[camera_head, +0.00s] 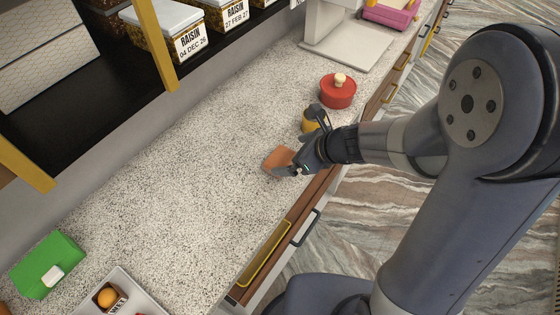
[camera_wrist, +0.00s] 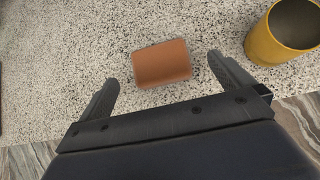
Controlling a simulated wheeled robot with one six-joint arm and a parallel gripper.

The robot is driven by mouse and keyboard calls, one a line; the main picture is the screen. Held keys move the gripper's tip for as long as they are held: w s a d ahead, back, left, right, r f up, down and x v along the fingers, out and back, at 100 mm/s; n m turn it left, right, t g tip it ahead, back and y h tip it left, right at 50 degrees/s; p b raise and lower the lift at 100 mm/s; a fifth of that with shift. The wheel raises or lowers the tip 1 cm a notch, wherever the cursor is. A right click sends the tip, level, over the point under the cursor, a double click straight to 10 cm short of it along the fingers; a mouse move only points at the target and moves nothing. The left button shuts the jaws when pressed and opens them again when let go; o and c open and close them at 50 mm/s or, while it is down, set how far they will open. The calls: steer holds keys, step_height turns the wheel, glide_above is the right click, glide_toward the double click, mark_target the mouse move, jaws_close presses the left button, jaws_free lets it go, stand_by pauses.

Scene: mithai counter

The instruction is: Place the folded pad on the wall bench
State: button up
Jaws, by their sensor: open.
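The folded pad (camera_head: 277,160) is a small orange-brown block lying on the speckled counter near its front edge. In the wrist view the pad (camera_wrist: 161,63) lies just beyond and between my fingers, with bare counter on both sides of it. My gripper (camera_head: 296,166) is open and empty, low at the counter's front edge and beside the pad. In the wrist view my gripper (camera_wrist: 162,80) has its two fingers spread wider than the pad. The gripper partly covers the pad in the head view. I cannot make out a wall bench in either view.
A yellow cup (camera_wrist: 285,35) stands close to the right finger; my gripper partly hides the cup (camera_head: 309,122) in the head view. A red lidded pot (camera_head: 338,94) is behind it. A green box (camera_head: 45,266) and a white tray (camera_head: 142,286) are at lower left. The middle counter is clear.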

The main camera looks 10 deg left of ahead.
mark_target(281, 158)
steer(key=shift+s+f+b+x, duration=0.1)
steer(key=shift+b+x, duration=0.1)
steer(key=shift+x, duration=1.35)
steer(key=shift+s+f+b+x, duration=0.1)
steer(key=shift+s+b+x, duration=0.1)
steer(key=shift+x, duration=1.35)
steer(key=shift+d, duration=0.15)
steer(key=shift+c, duration=0.6)
steer(key=c, duration=1)
steer(key=shift+o, duration=0.2)
steer(key=shift+r, duration=0.1)
